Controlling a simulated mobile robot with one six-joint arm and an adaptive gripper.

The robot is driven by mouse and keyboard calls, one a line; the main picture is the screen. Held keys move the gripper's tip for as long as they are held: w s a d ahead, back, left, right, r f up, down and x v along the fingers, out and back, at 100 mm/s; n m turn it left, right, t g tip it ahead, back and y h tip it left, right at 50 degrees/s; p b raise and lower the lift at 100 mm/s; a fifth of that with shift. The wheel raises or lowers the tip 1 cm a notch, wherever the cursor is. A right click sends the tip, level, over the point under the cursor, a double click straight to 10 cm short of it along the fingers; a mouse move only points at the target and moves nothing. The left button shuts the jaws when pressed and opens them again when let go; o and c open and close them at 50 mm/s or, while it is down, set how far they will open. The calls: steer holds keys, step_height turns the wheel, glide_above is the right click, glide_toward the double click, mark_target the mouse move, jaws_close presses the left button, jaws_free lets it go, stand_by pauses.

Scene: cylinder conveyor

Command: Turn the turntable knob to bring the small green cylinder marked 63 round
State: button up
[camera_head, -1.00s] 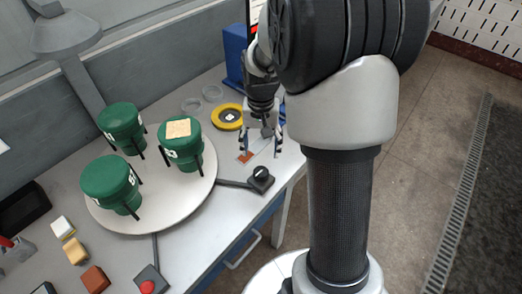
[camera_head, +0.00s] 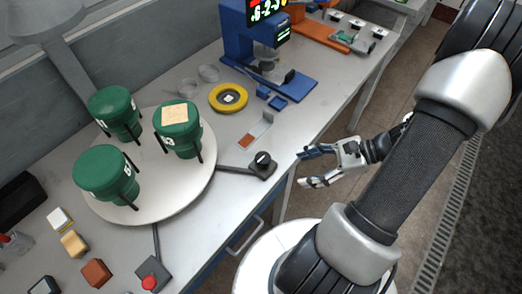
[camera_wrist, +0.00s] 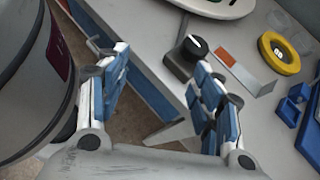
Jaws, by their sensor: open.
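The white round turntable (camera_head: 165,190) carries three green cylinders: front left (camera_head: 104,172), back left (camera_head: 115,110) and right (camera_head: 178,128), which has a tan note on its lid. The black knob (camera_head: 263,158) sits on a dark box joined to the turntable by a bar. It also shows in the wrist view (camera_wrist: 194,46). My gripper (camera_head: 306,167) is open and empty, right of the knob and apart from it, beyond the table's edge. Its fingers (camera_wrist: 153,68) point towards the table.
A red button box (camera_head: 151,278) stands by the front edge. A yellow ring (camera_head: 229,97), a card with a red patch (camera_head: 246,140) and a blue device (camera_head: 252,40) lie beyond the knob. Coloured blocks (camera_head: 75,243) are at the left. Floor lies right of the table.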

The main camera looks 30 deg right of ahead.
mark_target(265, 158)
steer(key=w+a+f+m+t+b, duration=0.1)
steer(key=w+a+f, duration=0.1)
steer(key=w, duration=0.2)
steer(key=w+a+f+m+t+h+b, duration=0.1)
steer(key=w+a+f+b, duration=0.1)
steer(key=w, duration=0.2)
steer(key=w+a+f+m+t+b, duration=0.2)
steer(key=w+a, duration=0.1)
steer(key=w, duration=0.1)
steer(key=shift+w, duration=0.15)
stand_by(0.3)
steer(key=c, duration=1)
